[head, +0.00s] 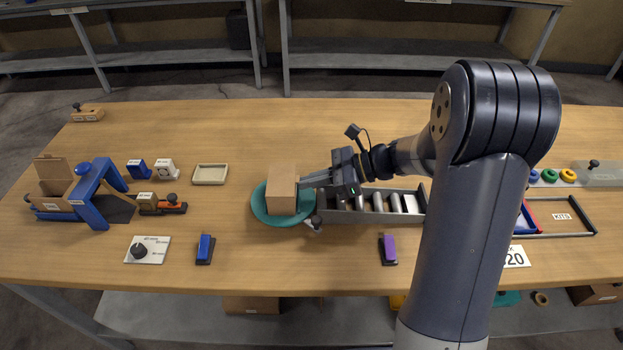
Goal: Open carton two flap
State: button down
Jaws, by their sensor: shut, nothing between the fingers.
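A brown carton (282,192) stands upright on a round teal disc (262,208) near the middle of the table. Its top looks closed. My gripper (303,182) is shut and empty, its fingertips at the carton's right side near the top edge. I cannot tell whether they touch it. Another brown carton (50,172) stands at the far left beside a blue arch frame (97,190), with a flap standing up at its back. I can read no number on either carton, so I cannot tell which is carton two.
A roller track (375,203) runs right from the disc under my arm. A beige tray (210,174), a blue block (205,248), a purple block (388,248) and a dial plate (147,249) lie around. The table behind the disc is clear.

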jog(key=shift+r+h+p, duration=0.35)
jog(key=shift+h+p, duration=0.15)
jog(key=shift+r+h+p, duration=0.4)
jog(key=shift+h+p, duration=0.4)
jog(key=shift+p, duration=0.2)
